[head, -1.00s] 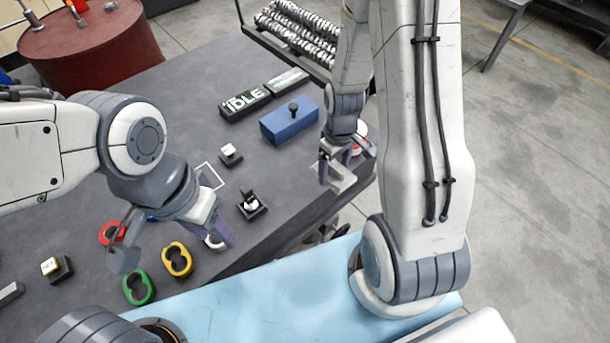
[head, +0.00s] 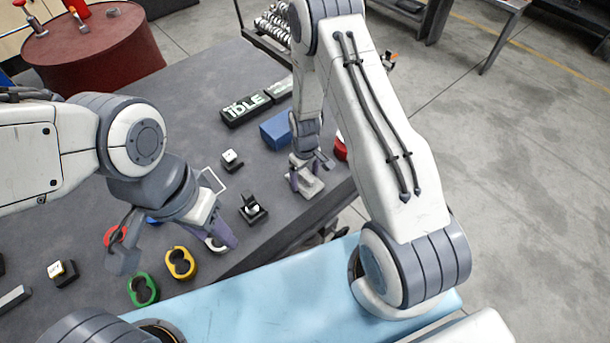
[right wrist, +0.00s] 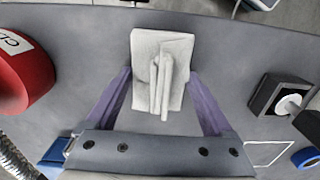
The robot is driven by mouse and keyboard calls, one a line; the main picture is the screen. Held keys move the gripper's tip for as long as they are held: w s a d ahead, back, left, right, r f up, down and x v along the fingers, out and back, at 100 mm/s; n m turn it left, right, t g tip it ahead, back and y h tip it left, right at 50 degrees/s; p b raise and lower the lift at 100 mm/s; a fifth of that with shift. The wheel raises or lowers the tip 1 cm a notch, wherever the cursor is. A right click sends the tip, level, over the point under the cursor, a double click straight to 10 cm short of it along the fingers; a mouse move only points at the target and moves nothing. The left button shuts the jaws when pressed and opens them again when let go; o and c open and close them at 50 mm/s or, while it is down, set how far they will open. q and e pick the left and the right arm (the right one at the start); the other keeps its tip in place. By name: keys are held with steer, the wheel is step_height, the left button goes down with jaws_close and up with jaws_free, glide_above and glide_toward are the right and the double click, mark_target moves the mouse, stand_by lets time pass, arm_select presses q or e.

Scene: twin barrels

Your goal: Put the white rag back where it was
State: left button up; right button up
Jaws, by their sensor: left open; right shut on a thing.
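The white rag (head: 311,184) is a folded, pale pad with raised folds in its middle. In the right wrist view the rag (right wrist: 157,72) lies between the two purple fingers of my right gripper (right wrist: 157,85), which is shut on its raised folds. In the head view my right gripper (head: 306,176) is over the rag near the table's right edge. I cannot tell whether the rag touches the table. A white square outline (head: 213,181) is on the table to the left, empty where it shows. My left gripper (head: 222,238) is open near the front edge, beside a white ring.
Yellow (head: 180,263) and green (head: 142,289) rings lie at the front.

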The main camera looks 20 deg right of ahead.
steer(key=shift+f, duration=0.25)
steer(key=o, duration=1.2)
steer(key=shift+r, duration=0.1)
